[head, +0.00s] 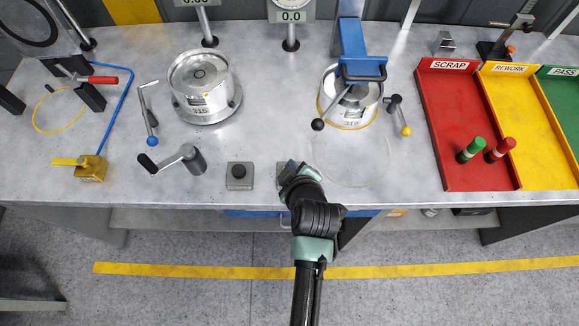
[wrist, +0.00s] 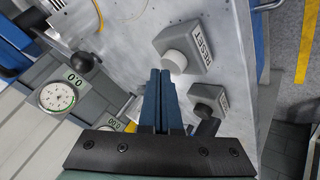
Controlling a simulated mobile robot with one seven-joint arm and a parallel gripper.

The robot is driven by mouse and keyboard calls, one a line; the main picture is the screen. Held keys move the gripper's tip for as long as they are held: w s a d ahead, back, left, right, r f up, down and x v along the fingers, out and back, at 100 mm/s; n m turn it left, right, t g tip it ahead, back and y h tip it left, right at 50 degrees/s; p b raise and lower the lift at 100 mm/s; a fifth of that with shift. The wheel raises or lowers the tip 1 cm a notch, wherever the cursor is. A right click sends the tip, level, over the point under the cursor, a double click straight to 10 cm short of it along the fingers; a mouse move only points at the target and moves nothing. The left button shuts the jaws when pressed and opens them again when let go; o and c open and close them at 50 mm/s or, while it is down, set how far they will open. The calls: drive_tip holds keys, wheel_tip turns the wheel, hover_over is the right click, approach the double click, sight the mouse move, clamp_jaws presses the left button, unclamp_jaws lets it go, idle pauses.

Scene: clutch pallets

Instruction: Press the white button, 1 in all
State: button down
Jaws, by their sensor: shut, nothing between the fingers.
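The white button (wrist: 174,62) sits on a grey box marked RESET (wrist: 190,42) in the wrist view. My gripper (wrist: 160,73) is shut and empty, its blue fingertips just beside the white button in that picture. I cannot tell whether they touch it or hover above it. In the head view my gripper (head: 291,171) is over the front part of the bench and covers most of this box (head: 281,169); the white button is hidden there.
A second RESET box with a black button (head: 239,171) stands to the left. A cylinder under a blue clamp (head: 362,70) is behind to the right, with black and yellow knobs. A crank handle (head: 180,158) lies further left. Red, yellow and green trays are at right.

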drive_tip(key=shift+f+b, duration=0.4)
drive_tip(key=shift+f, duration=0.2)
idle(0.6)
drive_tip(key=shift+r+p, duration=0.9)
drive_tip(key=shift+r, duration=0.15)
wheel_tip(320, 180, up, 5)
drive_tip(key=p, duration=0.4)
drive_tip(key=shift+r+p, duration=0.1)
drive_tip(key=shift+p, duration=0.2)
